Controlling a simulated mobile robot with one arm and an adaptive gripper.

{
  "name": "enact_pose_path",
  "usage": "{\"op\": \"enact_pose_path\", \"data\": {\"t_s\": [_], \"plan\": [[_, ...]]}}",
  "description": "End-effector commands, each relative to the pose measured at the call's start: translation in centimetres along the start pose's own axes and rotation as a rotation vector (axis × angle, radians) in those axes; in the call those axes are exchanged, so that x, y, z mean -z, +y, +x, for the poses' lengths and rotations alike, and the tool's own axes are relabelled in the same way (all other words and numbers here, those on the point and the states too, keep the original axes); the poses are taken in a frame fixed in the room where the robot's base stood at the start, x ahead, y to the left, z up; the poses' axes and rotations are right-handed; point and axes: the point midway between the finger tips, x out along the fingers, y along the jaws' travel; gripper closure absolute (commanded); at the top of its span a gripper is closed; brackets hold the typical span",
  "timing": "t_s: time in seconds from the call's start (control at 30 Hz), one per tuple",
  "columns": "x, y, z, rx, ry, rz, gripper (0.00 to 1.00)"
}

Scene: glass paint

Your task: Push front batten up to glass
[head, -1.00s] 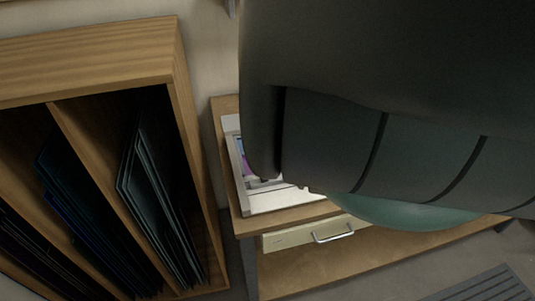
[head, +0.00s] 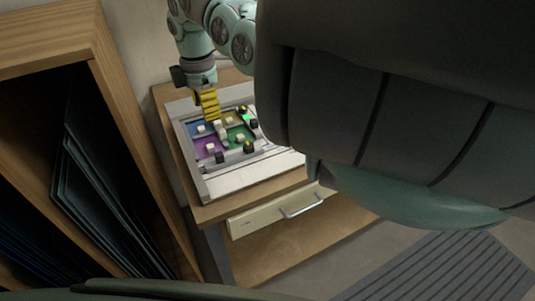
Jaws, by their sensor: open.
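The glass (head: 207,149) is a panel of blue, purple, green and yellow panes, lying on a pale board (head: 248,178) on the wooden bench. Small pale blocks and dark knob-like pieces stand on and around it. The front batten (head: 240,160) is a grey strip along the glass's near side. I cannot tell whether it touches the glass. My gripper (head: 210,119), with yellow ribbed fingers, points down over the far part of the glass, apart from the front batten. It is open and appears empty. A large dark part of my body hides the board's right side.
The wooden bench (head: 235,205) has a drawer (head: 265,214) with a metal handle below its top. A wooden rack (head: 125,100) with dark glass sheets (head: 90,185) stands at the left. A grey grooved mat (head: 440,270) lies on the floor at right.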

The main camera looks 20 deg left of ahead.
Motion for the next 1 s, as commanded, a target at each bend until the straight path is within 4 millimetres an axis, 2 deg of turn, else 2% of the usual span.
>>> {"op": "enact_pose_path", "data": {"t_s": [0.03, 0.17, 0.27, 0.37, 0.7, 1.0], "plan": [[-0.8, -0.1, -0.1, -0.004, 0.006, 0.028, 0.47], [-0.7, -0.1, -0.2, -0.006, 0.008, 0.035, 0.47], [-0.8, -0.2, 0.6, 0.0, 0.007, 0.035, 0.47], [-0.7, -0.2, 1.9, 0.0, 0.007, 0.033, 0.47], [-0.4, -0.2, 8.5, 0.0, 0.009, 0.028, 0.47], [-0.3, -0.1, 12.4, -0.002, 0.006, 0.024, 0.47]]}}
